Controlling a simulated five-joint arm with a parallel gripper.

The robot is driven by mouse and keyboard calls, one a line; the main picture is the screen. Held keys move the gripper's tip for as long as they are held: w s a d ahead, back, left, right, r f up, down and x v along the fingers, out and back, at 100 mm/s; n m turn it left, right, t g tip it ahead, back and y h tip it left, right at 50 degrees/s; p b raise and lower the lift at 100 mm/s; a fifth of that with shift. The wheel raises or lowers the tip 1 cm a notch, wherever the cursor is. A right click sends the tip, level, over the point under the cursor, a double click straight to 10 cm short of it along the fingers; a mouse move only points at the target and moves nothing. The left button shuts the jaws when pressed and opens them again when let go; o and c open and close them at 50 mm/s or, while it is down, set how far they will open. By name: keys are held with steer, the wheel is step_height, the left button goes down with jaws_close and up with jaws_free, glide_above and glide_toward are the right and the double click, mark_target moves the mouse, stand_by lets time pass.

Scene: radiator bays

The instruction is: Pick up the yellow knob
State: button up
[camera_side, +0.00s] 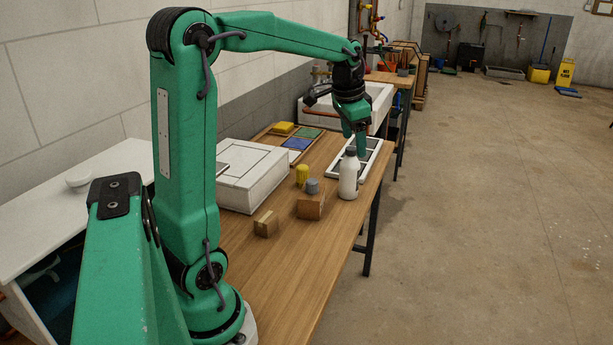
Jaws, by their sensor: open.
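The yellow knob (302,175) stands upright on the wooden table, near the right side of a white box. A small grey cylinder (312,186) is close to its right and seems to sit on or just behind a brown block. My gripper (356,146) is open and points down, to the right of the knob and above it. It is apart from the knob. Its fingers are just above and behind a white bottle (349,175), which hides part of them. I see nothing between the fingers.
A brown block (311,206) and a smaller wooden block (266,224) stand in front of the knob. The white box (252,175) is to its left. Behind are a wooden tray with coloured pieces (298,143) and a white-framed tray (374,154). The table's front (280,285) is clear.

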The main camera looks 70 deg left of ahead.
steer(key=w+a+f, duration=0.3)
steer(key=a, duration=0.4)
steer(key=m+g+h, duration=0.1)
steer(key=g, duration=0.2)
glide_above(303, 175)
steer(key=a, duration=0.2)
steer(key=f, duration=1.5)
steer(key=shift+w+d+f, duration=0.15)
steer(key=shift+w+f, duration=0.05)
steer(key=shift+w, duration=0.15)
steer(key=shift+f, duration=3.95)
steer(key=c, duration=1.1)
steer(key=shift+r, duration=0.2)
